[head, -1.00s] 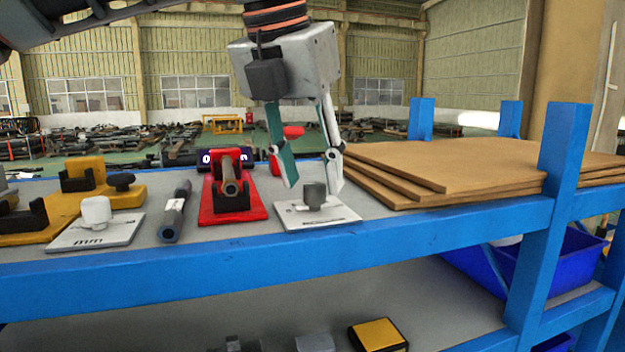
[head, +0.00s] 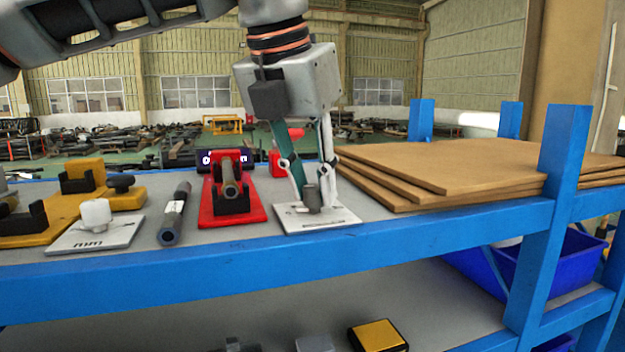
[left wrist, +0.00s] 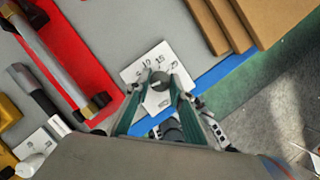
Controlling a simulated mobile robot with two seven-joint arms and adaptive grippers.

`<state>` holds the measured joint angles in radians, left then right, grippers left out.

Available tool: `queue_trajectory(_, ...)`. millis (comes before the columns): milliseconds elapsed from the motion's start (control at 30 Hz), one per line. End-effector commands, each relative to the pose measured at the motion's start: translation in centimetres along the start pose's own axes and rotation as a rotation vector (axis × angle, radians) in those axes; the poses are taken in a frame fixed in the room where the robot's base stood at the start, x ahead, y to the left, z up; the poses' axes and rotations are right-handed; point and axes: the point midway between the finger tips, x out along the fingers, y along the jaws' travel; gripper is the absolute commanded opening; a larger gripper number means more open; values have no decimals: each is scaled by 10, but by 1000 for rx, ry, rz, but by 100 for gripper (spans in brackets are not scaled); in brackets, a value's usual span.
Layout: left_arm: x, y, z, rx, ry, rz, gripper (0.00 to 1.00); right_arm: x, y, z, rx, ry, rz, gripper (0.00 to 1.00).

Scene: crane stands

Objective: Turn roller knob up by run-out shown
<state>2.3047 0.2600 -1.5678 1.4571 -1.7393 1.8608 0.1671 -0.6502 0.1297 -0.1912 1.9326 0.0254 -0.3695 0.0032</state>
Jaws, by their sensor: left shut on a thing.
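The grey roller knob (head: 312,200) stands on a white scale plate (head: 338,217) at the front of the blue shelf. My left gripper (head: 312,190) is down over the plate and shut on the knob. In the left wrist view the dark round knob (left wrist: 160,83) shows between the fingertips (left wrist: 162,88), with numbers such as 10 and 15 printed on the plate (left wrist: 135,72). A red stand (head: 235,213) holding a tube stands left of it. A dark display (head: 215,160) behind it is partly hidden, so its reading cannot be made out. My right gripper is not in view.
A second white plate with a white knob (head: 96,212), a dark cylinder (head: 174,215) and a yellow stand (head: 125,198) lie to the left. Stacked brown boards (head: 450,165) lie close on the right.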

Motion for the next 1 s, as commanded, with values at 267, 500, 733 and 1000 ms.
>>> queue_trajectory(267,0,2,0,144,2,-61,0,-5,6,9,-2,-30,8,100)
queue_trajectory(500,0,3,0,323,2,-135,0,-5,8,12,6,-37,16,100)
queue_trajectory(733,1,3,0,473,3,-198,0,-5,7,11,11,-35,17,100)
queue_trajectory(1000,1,4,1,583,2,-242,0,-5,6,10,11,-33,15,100)
